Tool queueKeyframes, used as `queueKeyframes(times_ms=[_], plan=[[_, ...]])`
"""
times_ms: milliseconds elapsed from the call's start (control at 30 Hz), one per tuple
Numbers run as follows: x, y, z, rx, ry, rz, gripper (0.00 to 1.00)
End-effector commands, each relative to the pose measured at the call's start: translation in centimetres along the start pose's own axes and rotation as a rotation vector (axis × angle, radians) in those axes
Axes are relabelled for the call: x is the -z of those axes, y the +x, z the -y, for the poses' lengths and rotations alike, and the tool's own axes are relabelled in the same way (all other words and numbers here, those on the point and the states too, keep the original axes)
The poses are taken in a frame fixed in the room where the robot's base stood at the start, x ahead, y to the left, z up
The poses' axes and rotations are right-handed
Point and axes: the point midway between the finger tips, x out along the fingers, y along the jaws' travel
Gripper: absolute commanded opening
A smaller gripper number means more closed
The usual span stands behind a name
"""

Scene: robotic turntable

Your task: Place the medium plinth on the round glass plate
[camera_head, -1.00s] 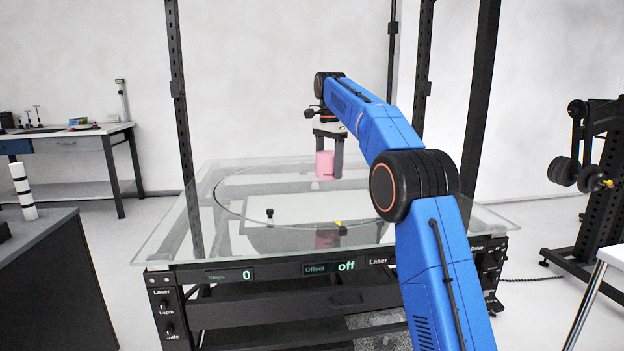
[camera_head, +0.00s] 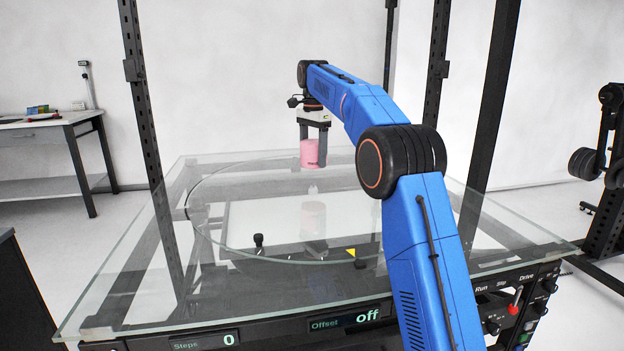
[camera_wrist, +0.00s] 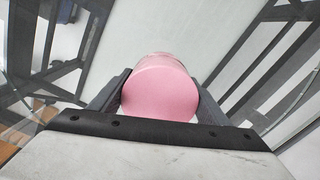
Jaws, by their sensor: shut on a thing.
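The pink cylindrical plinth (camera_head: 309,154) is held between the two fingers of my gripper (camera_head: 313,148), upright as far as I can tell. In the wrist view the plinth (camera_wrist: 160,92) fills the space between the dark fingers. The round glass plate (camera_head: 232,243) lies in the middle of the glass table, marked by its circular edge. The plinth appears over the far part of the plate, with its reflection in the glass below. A gap shows between the plinth and its reflection; the exact height cannot be told.
The square glass table top (camera_head: 110,290) surrounds the plate. Dark upright posts (camera_head: 150,130) stand around it. A small black knob (camera_head: 258,241) and a yellow marker (camera_head: 351,252) show near the plate's front. The control panel (camera_head: 345,320) runs along the front edge.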

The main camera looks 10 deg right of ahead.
Motion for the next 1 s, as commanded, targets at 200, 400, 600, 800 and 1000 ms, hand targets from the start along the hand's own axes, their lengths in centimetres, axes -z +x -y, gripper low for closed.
queueKeyframes(times_ms=[200,400,600,800,1000], plan=[[0.0,2.9,0.0,-0.001,0.0,0.0,0.42],[0.0,4.7,-0.1,-0.002,0.0,0.001,0.42],[0.0,7.1,0.0,-0.001,0.0,0.0,0.42],[0.0,7.4,0.0,0.0,0.0,0.0,0.42],[0.0,7.6,0.0,0.0,0.0,0.0,0.42]])
